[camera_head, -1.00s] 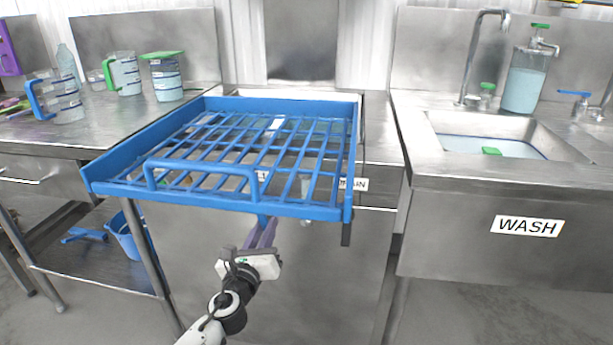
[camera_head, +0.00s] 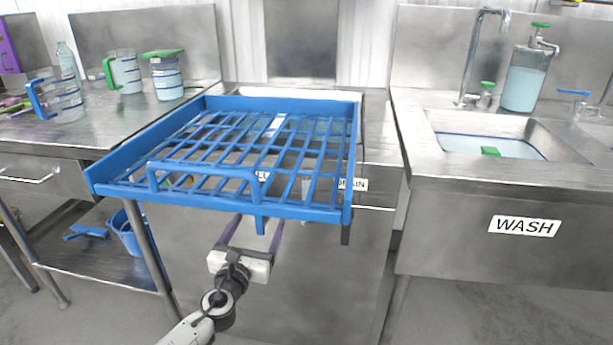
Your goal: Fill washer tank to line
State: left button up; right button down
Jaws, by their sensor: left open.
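The washer unit (camera_head: 330,270) stands in the middle, with a partly hidden label ending in "AIN" on its front. A blue slatted rack (camera_head: 355,150) with a front handle covers most of its top, so the tank and any fill line are largely hidden. My left gripper (camera_head: 256,226) is open below the rack's front edge. My right gripper is not in view.
Clear jugs with blue (camera_head: 66,99) and green (camera_head: 128,76) handles and a green-lidded container (camera_head: 167,80) stand on the left counter. A blue bucket (camera_head: 128,238) is on the shelf below. The WASH sink (camera_head: 490,146), its tap (camera_head: 470,60) and a soap dispenser (camera_head: 524,82) are at right.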

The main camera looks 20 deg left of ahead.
pick_arm(q)
jog(key=shift+s+d, duration=0.15)
jog(key=shift+s, duration=0.2)
jog(key=shift+p+v, duration=0.3)
jog(key=shift+v, duration=0.55)
jog(key=shift+p+v, duration=0.35)
jog(key=shift+v, duration=2.45)
